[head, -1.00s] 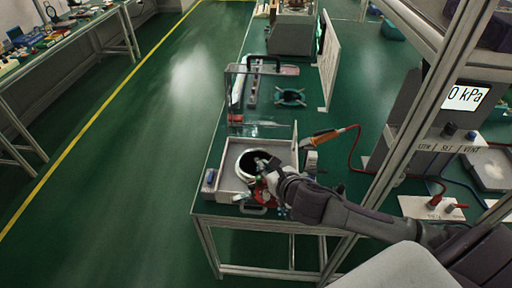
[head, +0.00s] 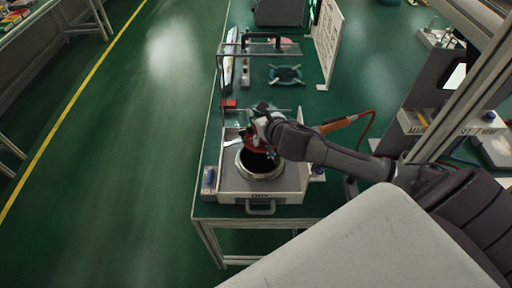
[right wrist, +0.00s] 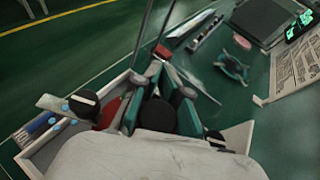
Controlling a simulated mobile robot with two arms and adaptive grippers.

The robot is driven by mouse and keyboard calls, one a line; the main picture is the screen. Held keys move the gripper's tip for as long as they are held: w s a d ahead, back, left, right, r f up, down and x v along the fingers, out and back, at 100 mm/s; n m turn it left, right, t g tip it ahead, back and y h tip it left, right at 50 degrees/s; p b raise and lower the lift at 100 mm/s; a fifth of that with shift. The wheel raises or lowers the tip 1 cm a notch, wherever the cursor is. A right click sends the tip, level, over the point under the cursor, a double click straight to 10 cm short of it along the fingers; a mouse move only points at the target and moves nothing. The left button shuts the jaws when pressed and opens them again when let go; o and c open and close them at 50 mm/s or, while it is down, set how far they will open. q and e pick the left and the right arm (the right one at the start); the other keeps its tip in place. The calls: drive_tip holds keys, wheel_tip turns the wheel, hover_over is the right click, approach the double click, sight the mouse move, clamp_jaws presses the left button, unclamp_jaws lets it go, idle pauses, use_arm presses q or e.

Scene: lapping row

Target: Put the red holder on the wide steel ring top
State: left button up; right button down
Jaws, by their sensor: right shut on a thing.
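The red holder (head: 254,146) is in my right gripper (head: 262,127), over the far part of the wide steel ring (head: 262,174) in the head view. The gripper and arm hide much of the holder. I cannot tell whether it touches the ring. The ring sits in a pale square tray and has a dark opening. In the right wrist view, the gripper's teal fingers (right wrist: 158,103) are closed in, and a red part of the holder (right wrist: 109,112) shows left of them. My left gripper is not in view.
The pale tray (head: 232,184) stands at the bench's near edge. An orange-handled tool (head: 340,123) with a red cable lies to its right. A small red block (head: 229,104), a teal cross-shaped part (head: 285,74) and an upright white board (head: 328,42) are farther back.

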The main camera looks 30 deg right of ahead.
sight(255, 134)
wheel_tip(255, 134, down, 5)
drive_tip(key=shift+w+r, duration=0.1)
drive_tip(key=shift+r, duration=0.1)
wheel_tip(255, 134, down, 4)
drive_tip(key=shift+r, duration=0.1)
drive_tip(key=shift+f, duration=0.35)
drive_tip(key=shift+f+b, duration=0.35)
drive_tip(key=shift+f, duration=0.15)
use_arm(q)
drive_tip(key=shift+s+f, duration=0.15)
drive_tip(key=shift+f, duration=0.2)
use_arm(e)
drive_tip(key=c, duration=1.2)
unclamp_jaws()
